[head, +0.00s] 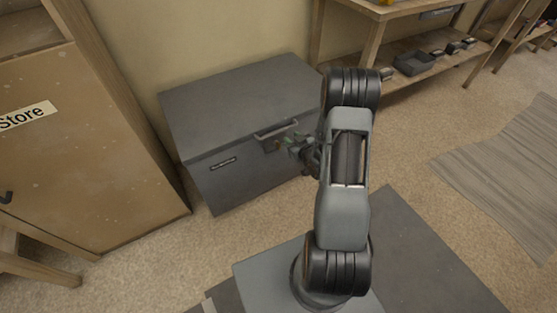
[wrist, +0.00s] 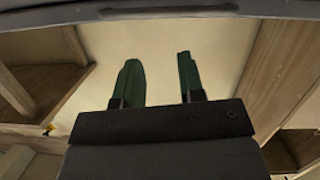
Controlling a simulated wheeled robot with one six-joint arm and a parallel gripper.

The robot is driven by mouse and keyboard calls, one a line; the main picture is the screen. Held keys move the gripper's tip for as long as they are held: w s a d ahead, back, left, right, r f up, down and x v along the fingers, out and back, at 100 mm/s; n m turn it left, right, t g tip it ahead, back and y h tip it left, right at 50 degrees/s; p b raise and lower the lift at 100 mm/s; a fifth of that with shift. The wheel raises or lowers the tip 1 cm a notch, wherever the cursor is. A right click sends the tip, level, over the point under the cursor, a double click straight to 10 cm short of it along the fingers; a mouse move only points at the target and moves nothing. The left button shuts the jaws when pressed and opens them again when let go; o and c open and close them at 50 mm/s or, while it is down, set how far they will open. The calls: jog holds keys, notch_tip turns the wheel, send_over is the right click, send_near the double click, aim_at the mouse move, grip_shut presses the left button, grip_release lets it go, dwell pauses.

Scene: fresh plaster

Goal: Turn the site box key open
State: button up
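The site box (head: 235,115) is a dark grey chest with a shut lid, standing against the wall. A small reddish-brown lock part (head: 271,146) shows below the handle; the key cannot be made out clearly. My gripper (head: 293,146) is close to the box front, just right of that part. In the wrist view its two green fingers (wrist: 159,62) stand apart with nothing visible between them. My arm hides the box's right end.
A tan cabinet (head: 80,140) marked "Store" stands left of the box. A wooden shelf unit (head: 400,75) with a grey tray (head: 413,63) and small items is at the back right. A striped rug (head: 510,165) lies on the right; carpet there is clear.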

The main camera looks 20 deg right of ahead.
aim_at(280, 146)
jog(key=s+f+m+t+y+b, duration=0.1)
jog(key=s+f+t+b, duration=0.3)
jog(key=f, duration=0.8)
jog(key=shift+g, duration=0.5)
jog(key=w+b, duration=0.1)
jog(key=w, duration=0.3)
jog(key=w+a+b, duration=0.1)
jog(key=w, duration=0.4)
jog(key=w+b, duration=0.1)
jog(key=w, duration=0.3)
jog(key=shift+w+a+r+b, duration=0.2)
jog(key=shift+a+b, duration=0.1)
jog(key=shift+b, duration=0.1)
jog(key=shift+c, duration=0.2)
grip_shut()
